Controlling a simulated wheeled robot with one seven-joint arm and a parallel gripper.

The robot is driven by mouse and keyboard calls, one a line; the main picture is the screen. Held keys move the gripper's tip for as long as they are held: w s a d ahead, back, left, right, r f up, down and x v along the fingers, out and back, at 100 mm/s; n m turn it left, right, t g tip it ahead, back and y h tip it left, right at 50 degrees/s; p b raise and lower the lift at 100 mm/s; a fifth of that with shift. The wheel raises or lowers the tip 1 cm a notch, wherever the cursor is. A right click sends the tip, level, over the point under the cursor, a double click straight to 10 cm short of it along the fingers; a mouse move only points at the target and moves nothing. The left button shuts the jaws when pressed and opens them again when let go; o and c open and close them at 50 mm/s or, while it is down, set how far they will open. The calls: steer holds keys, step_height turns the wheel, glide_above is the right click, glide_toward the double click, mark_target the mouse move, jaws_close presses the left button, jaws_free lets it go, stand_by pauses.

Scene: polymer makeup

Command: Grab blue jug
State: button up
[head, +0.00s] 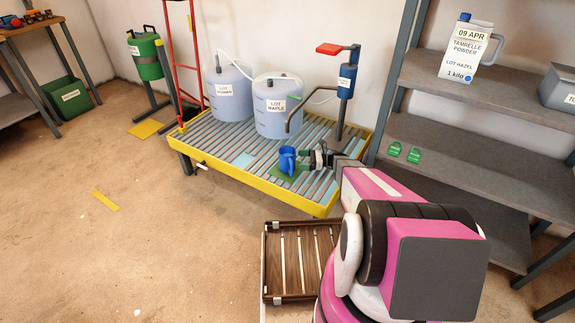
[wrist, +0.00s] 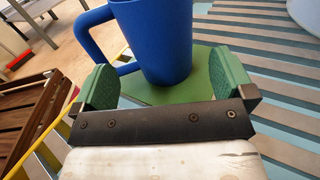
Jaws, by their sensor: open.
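The blue jug (head: 287,160) stands upright on a green mat (head: 277,172) on the slatted top of the yellow-edged platform. In the wrist view the blue jug (wrist: 158,40) rises just ahead of my gripper, with its handle on the left and its top cut off by the frame. My gripper (head: 309,158) reaches in from the right in the head view, close to the jug. In the wrist view its green-padded fingers (wrist: 163,85) are spread wide, with the jug's base between or just beyond their tips. I cannot tell whether a finger touches the jug.
A pump with a bent spout (head: 345,85) and two large labelled containers (head: 277,108) stand behind the jug. A brown slatted crate (head: 290,262) sits in front of the platform (head: 253,188). Grey shelves (head: 455,140) stand at the right. The floor at left is mostly clear.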

mark_target(289, 160)
steer(key=shift+w+a, duration=0.15)
steer(key=shift+a, duration=3.45)
steer(key=shift+c, duration=0.3)
steer(key=c, duration=1)
